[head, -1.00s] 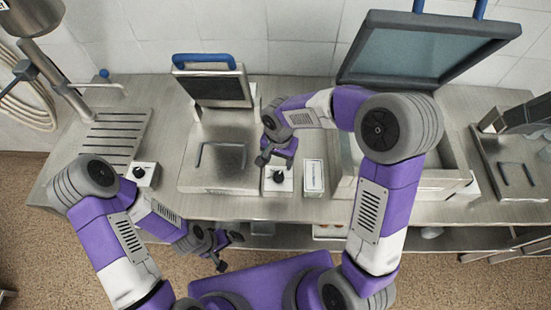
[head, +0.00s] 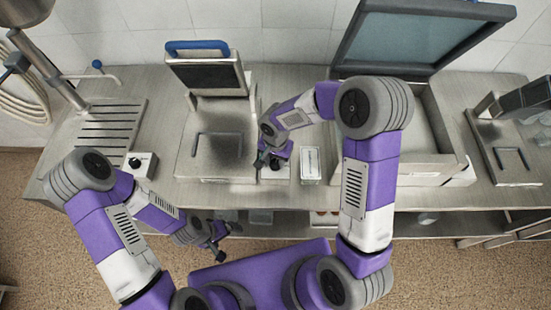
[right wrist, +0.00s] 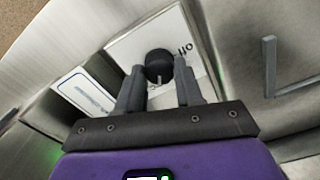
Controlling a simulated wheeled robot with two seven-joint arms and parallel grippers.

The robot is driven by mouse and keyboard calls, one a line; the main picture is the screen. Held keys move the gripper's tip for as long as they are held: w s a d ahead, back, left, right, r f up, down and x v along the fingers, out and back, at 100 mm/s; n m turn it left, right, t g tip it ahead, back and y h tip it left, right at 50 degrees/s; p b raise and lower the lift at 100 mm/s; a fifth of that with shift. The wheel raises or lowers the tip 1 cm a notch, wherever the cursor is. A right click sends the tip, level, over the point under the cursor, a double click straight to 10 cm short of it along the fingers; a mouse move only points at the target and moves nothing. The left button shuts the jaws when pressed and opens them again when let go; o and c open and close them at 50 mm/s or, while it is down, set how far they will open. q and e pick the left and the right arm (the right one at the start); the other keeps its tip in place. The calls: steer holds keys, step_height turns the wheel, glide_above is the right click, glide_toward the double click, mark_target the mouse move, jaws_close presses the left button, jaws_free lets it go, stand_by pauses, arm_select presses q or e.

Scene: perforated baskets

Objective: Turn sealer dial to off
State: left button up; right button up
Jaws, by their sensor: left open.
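In the right wrist view, a round black dial (right wrist: 159,66) sits on a white plate (right wrist: 150,38) with the word "off" at its upper right. A pale mark on the dial points down, away from that word. My right gripper (right wrist: 160,72) has one finger on each side of the dial; I cannot tell whether they press on it. In the head view, my right gripper (head: 272,160) hides most of this dial, at the front right of a steel machine (head: 205,160) with a raised lid. My left gripper (head: 216,242) is open and empty, below the counter's front edge.
A second black dial (head: 134,162) is on a white box at the left. A labelled white box (head: 310,163) stands just right of my right gripper. A large machine with a raised glass lid (head: 420,40) is behind my right arm. The steel counter (head: 230,200) ends in front.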

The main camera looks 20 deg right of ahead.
steer(key=c, duration=0.5)
